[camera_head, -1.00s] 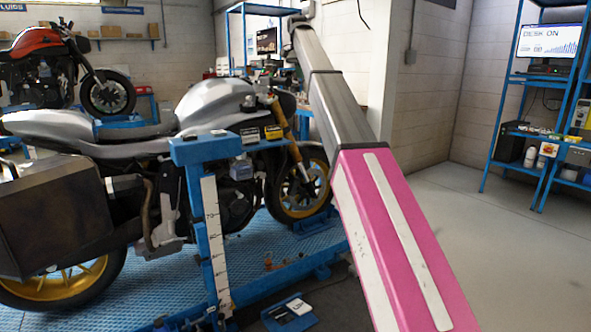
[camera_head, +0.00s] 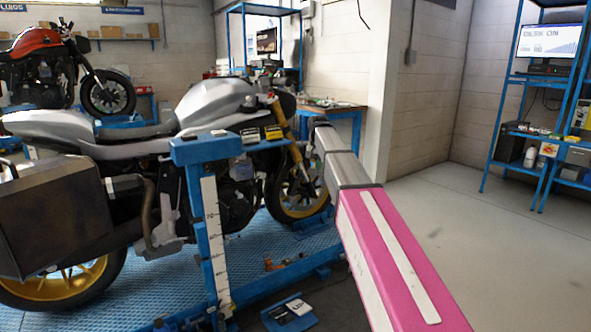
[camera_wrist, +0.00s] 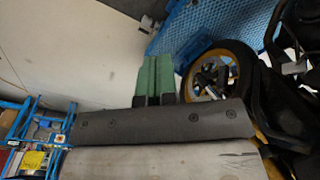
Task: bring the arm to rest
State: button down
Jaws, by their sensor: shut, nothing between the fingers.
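My arm shows in the head view as a grey and pink limb (camera_head: 385,245) reaching from the lower right toward the motorcycle's front wheel. Its far end is lowered beside that wheel, and the gripper is hidden there. In the wrist view my gripper (camera_wrist: 153,78) has two green fingers side by side, shut with nothing between them. It points over the pale floor, close to the blue mat's edge in the picture. Whether it touches anything cannot be told.
A silver motorcycle (camera_head: 215,103) stands on a blue mat (camera_head: 160,282), behind a blue stand (camera_head: 204,152). Its front wheel (camera_wrist: 225,65) is right of my fingers in the wrist view. A blue shelf rack (camera_head: 500,110) stands at the right. Grey floor (camera_head: 460,230) there is clear.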

jog(key=s+d+f+n, duration=0.1)
jog(key=s+d+f, duration=0.2)
jog(key=s+f, duration=0.8)
jog(key=s+d+f+n, duration=0.1)
jog(key=s+d+f, duration=0.2)
jog(key=s+f, duration=0.8)
jog(key=s+d+f+n, duration=0.1)
jog(key=s+d+f, duration=0.2)
jog(key=s+f, duration=0.8)
jog(key=shift+s+d+f+g+y, duration=0.15)
jog(key=shift+s+f+g+y, duration=0.2)
jog(key=shift+f, duration=0.2)
